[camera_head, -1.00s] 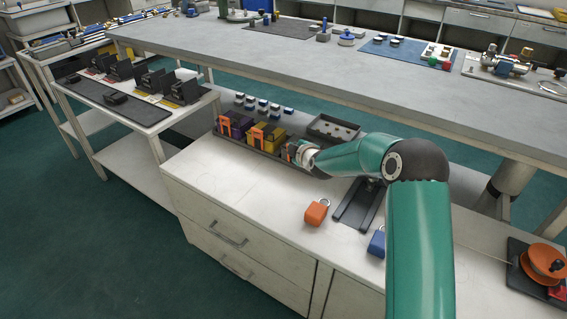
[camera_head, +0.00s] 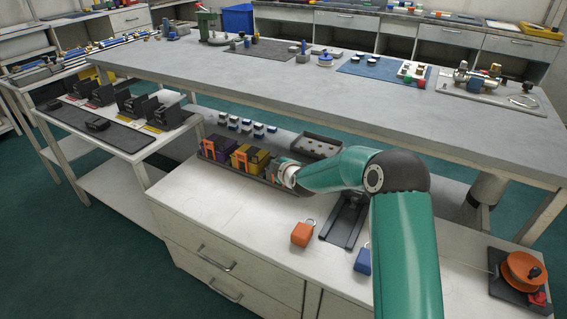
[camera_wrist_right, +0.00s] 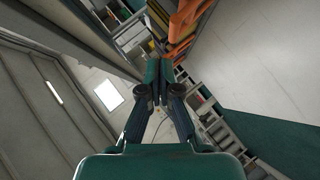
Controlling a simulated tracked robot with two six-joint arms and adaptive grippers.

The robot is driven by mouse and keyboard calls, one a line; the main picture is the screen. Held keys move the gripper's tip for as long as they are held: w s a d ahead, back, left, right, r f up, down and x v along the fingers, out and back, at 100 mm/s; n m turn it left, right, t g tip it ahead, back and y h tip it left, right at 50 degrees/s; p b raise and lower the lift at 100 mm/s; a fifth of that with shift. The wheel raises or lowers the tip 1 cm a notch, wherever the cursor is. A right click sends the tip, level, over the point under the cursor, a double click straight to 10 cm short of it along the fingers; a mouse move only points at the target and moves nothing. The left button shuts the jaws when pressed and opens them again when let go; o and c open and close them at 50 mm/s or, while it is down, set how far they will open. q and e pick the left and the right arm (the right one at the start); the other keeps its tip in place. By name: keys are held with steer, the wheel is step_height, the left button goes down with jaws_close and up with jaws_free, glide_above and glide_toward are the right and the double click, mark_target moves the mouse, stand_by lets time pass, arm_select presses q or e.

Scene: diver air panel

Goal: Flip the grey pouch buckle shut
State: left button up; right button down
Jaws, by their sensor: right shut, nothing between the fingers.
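In the head view a purple pouch (camera_head: 218,148) and a yellow pouch (camera_head: 250,158), each with an orange buckle part, stand in a dark tray (camera_head: 222,167) on the white cabinet top. A third orange part (camera_head: 270,171) shows at the right end of the row, beside my right wrist. The grey pouch itself is mostly hidden there and I cannot make out its buckle's state. My right gripper reaches in from the right at this end. In the right wrist view my right gripper (camera_wrist_right: 160,68) is shut and empty, with orange parts (camera_wrist_right: 185,28) just beyond its tips. My left gripper is not in view.
An orange padlock (camera_head: 302,234), a blue padlock (camera_head: 362,262) and a dark rail-like stand (camera_head: 345,222) are in front of my arm. An open grey tray (camera_head: 316,147) is behind it. A long grey bench (camera_head: 300,95) runs behind. The cabinet top's left front is clear.

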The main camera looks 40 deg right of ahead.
arm_select(q)
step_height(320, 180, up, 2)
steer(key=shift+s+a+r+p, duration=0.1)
steer(key=shift+p, duration=0.5)
arm_select(e)
steer(key=w+r+v, duration=0.1)
steer(key=r+v, duration=0.1)
steer(key=v, duration=0.9)
steer(key=shift+s+r, duration=0.2)
steer(key=shift+a, duration=0.15)
